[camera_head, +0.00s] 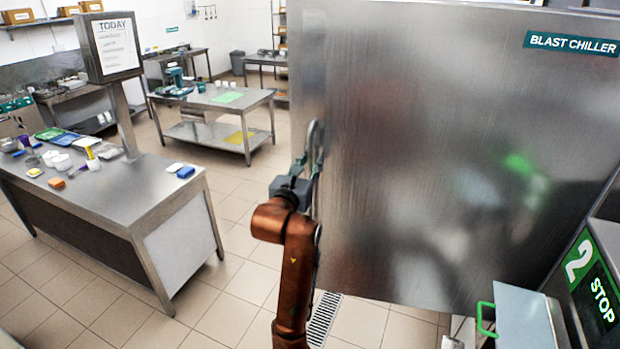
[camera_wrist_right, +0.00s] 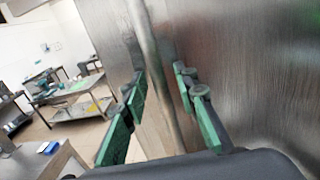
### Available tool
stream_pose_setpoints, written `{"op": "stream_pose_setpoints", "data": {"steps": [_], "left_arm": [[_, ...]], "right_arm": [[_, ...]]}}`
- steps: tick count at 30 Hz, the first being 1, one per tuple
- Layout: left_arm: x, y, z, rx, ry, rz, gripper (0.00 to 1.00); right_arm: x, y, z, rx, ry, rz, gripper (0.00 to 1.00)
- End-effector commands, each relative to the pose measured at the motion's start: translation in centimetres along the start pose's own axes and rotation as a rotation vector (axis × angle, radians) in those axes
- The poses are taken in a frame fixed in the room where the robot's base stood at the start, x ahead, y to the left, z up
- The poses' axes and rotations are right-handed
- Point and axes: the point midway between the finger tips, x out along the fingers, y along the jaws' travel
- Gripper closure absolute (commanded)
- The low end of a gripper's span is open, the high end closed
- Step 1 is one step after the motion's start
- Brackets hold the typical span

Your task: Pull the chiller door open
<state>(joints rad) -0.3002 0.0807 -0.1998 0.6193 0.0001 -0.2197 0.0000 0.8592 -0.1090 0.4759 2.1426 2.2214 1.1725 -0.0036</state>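The chiller door (camera_head: 430,160) is a large brushed-steel panel with a "BLAST CHILLER" label at its upper right. It fills the right half of the head view and the right side of the right wrist view (camera_wrist_right: 260,70). Its handle (camera_head: 314,133) is an upright steel bar near the door's left edge. My right gripper (camera_head: 308,165) is at the handle. In the right wrist view the handle bar (camera_wrist_right: 158,70) runs between the two green-padded fingers, which stand apart with gaps beside the bar. My left gripper is not in view.
A steel counter (camera_head: 120,200) with a "TODAY" screen (camera_head: 112,45) and small containers stands at left. Another steel table (camera_head: 215,98) stands behind. A machine marked "2 STOP" (camera_head: 595,285) is at lower right. Tiled floor with a drain grate (camera_head: 322,318) lies clear left of the door.

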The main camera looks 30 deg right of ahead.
Motion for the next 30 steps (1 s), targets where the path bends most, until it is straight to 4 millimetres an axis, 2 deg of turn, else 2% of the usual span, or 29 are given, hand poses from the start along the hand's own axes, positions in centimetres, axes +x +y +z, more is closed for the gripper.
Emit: {"op": "stream_pose_setpoints", "data": {"steps": [3, 7, 26, 30], "left_arm": [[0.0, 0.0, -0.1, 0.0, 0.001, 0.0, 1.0], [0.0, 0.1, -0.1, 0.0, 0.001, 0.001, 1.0], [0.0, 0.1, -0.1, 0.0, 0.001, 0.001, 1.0], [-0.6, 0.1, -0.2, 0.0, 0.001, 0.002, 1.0]], "right_arm": [[0.0, 0.0, 2.0, 0.002, -0.003, 0.0, 0.73], [0.1, 0.0, 3.1, 0.0, -0.001, -0.001, 0.73], [0.0, 0.0, 3.5, 0.0, 0.0, 0.001, 0.73], [-0.7, 0.5, 4.7, 0.011, 0.005, 0.025, 0.73]]}}
